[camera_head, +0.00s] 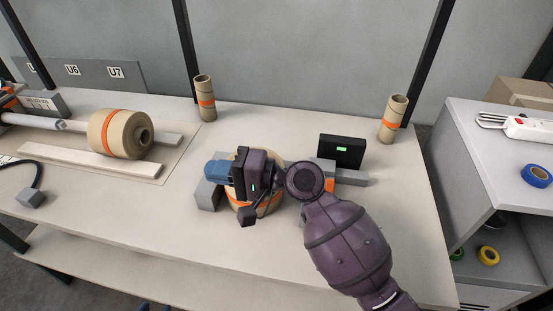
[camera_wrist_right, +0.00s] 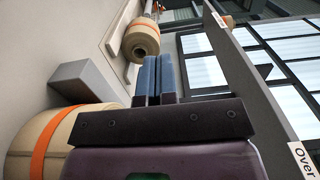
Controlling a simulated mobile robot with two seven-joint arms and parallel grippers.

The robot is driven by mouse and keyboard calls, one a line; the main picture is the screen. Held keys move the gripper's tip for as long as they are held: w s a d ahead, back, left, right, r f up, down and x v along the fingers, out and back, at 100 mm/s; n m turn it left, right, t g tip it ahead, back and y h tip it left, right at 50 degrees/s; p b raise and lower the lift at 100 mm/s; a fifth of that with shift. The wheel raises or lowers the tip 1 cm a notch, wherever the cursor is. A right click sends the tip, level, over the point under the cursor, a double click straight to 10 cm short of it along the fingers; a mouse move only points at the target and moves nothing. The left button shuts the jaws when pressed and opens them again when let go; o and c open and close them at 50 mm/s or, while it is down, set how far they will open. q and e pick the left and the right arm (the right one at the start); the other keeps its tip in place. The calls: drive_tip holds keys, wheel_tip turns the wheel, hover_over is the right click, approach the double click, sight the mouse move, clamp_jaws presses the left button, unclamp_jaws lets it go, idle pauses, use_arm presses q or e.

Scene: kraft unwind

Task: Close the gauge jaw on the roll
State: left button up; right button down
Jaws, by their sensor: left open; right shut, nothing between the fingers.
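The roll (camera_head: 240,207), tan with an orange band, sits on the table, mostly hidden under my right gripper. It also shows at lower left in the right wrist view (camera_wrist_right: 35,150). A grey gauge block (camera_head: 208,196) stands at the roll's left; a grey block also shows beside the roll in the right wrist view (camera_wrist_right: 85,82). More grey gauge parts (camera_head: 352,178) lie to the right, partly hidden by my arm. My right gripper (camera_head: 216,170) is shut and empty, its blue fingers above the left block; contact cannot be told. My left gripper is not in view.
A black display (camera_head: 342,151) with a green readout stands behind the gauge. Two upright tubes (camera_head: 204,90) (camera_head: 393,120) stand at the back. Another banded roll (camera_head: 121,134) sits on a shaft at left. The front table strip is clear.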

drive_tip(key=w+d, duration=0.3)
drive_tip(key=d, duration=0.1)
drive_tip(key=w+d, duration=0.3)
drive_tip(key=d, duration=0.1)
drive_tip(key=w+d, duration=0.3)
drive_tip(key=d, duration=0.1)
drive_tip(key=shift+d, duration=0.1)
drive_tip(key=f+b, duration=0.1)
drive_tip(key=f, duration=0.3)
drive_tip(key=shift+s+f, duration=0.15)
drive_tip(key=shift+s, duration=0.05)
drive_tip(key=shift+f, duration=0.4)
drive_tip(key=shift+s+a, duration=0.3)
drive_tip(key=shift+a, duration=0.25)
drive_tip(key=shift+s+a, duration=0.7)
drive_tip(key=shift+a, duration=0.2)
drive_tip(key=shift+r, duration=0.1)
